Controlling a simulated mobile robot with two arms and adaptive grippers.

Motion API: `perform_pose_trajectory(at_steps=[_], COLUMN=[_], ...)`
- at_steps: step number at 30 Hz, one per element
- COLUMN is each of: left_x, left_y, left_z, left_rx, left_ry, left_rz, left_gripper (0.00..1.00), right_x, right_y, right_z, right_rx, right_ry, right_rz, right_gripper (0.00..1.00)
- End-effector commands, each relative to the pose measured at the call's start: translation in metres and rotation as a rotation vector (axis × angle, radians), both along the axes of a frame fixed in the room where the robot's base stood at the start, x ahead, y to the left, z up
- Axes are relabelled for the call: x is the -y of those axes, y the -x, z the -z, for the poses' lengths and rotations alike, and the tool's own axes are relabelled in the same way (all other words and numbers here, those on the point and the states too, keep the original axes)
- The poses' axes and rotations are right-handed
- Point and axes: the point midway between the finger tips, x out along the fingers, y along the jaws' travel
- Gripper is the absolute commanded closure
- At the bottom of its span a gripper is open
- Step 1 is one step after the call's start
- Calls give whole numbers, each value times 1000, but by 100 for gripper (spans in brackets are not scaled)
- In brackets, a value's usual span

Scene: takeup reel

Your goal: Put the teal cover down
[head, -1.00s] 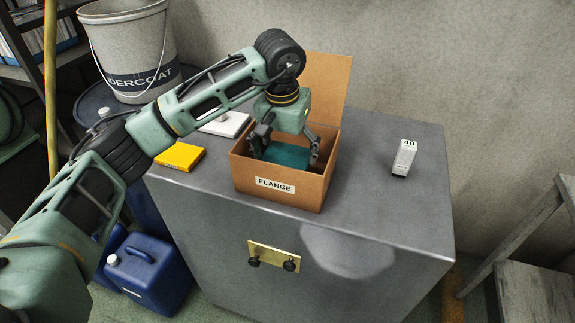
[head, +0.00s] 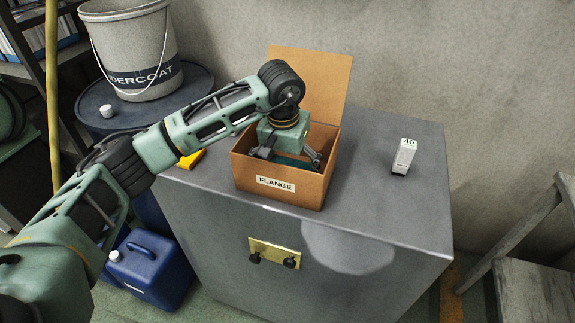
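The teal cover (head: 292,161) shows only as a strip inside the open cardboard box (head: 290,194) labelled FLANGE. The front wall of the box and my gripper hide the rest of it. My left gripper (head: 287,162) points down into the box, directly over the cover, with its fingers spread to either side. The fingertips are hidden, so I cannot see whether they press on the cover's edges. My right gripper is not in view.
The box stands on a grey metal cabinet (head: 385,215), its rear flap (head: 325,85) upright. A yellow item (head: 191,159) lies to the left, partly behind my arm. The cabinet top is clear between the boxes.

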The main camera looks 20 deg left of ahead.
Motion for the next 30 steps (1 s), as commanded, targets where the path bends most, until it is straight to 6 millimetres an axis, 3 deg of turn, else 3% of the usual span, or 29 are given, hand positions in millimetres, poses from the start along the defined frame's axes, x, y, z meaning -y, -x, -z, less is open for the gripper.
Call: perform_pose_trajectory(at_steps=[15,30], left_x=[0,-1], left_y=[0,14], left_z=[-7,-103], left_rx=[2,3], left_ry=[0,0], left_rz=[0,0], left_gripper=[0,0], right_x=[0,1], right_y=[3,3], right_z=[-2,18], right_rx=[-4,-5], right_ry=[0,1], right_rz=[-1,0], right_gripper=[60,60])
